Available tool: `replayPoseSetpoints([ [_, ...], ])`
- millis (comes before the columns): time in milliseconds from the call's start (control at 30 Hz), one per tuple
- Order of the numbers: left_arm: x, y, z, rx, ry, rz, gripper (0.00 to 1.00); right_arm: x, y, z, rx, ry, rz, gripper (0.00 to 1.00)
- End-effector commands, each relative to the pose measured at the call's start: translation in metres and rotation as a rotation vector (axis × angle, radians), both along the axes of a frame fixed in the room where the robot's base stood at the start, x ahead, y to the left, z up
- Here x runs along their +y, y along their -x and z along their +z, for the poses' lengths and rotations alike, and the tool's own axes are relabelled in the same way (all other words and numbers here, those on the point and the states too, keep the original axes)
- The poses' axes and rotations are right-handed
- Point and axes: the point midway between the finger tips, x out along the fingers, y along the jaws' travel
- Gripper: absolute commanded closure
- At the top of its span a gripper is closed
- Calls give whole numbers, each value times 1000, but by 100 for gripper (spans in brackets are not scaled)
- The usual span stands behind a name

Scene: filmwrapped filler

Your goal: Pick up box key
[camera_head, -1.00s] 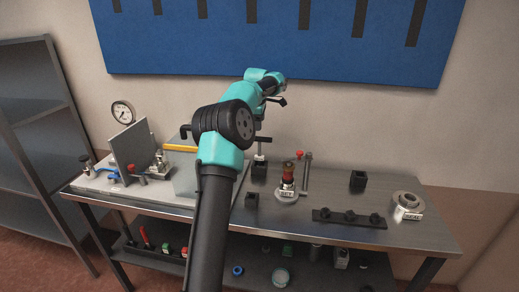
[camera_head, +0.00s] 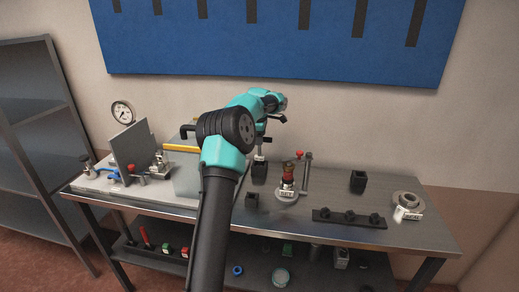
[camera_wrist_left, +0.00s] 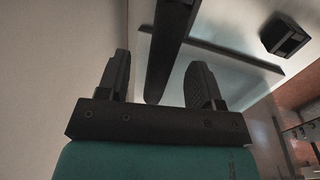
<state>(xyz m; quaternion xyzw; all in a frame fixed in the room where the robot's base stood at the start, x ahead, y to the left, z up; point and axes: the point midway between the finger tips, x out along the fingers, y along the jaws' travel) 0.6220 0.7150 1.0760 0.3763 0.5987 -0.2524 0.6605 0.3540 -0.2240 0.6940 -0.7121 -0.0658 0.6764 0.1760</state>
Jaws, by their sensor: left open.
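What looks like the box key (camera_head: 259,156) stands upright in a black block on the bench, with a pale shank and a dark crossbar at its top. My left gripper (camera_head: 272,121) is just above it in the head view, partly hidden by my own arm. In the left wrist view, the left gripper (camera_wrist_left: 158,84) is open. A long dark bar (camera_wrist_left: 168,45), which looks like the key's crossbar, runs between the two fingers. I cannot tell whether it touches them. My right gripper is not in view.
A red-topped fixture (camera_head: 287,178) with a label and a thin post stand right of the key. A black block (camera_head: 358,181), a dark rail (camera_head: 348,218) and a ring fitting (camera_head: 408,203) are farther right. A gauge fixture (camera_head: 130,145) is at left.

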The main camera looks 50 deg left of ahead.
Motion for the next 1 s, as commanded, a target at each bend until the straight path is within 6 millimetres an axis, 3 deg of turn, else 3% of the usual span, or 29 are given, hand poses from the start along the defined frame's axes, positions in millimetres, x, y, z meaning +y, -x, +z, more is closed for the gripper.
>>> replayPoseSetpoints([
  [167, 2, -2, -16, 0, 0, 0, 40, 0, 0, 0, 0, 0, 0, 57],
  [667, 2, -3, -17, 0, 0, 0, 41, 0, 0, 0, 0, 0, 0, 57],
  [1000, 2, -3, -17, 0, 0, -1, 74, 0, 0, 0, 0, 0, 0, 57],
])
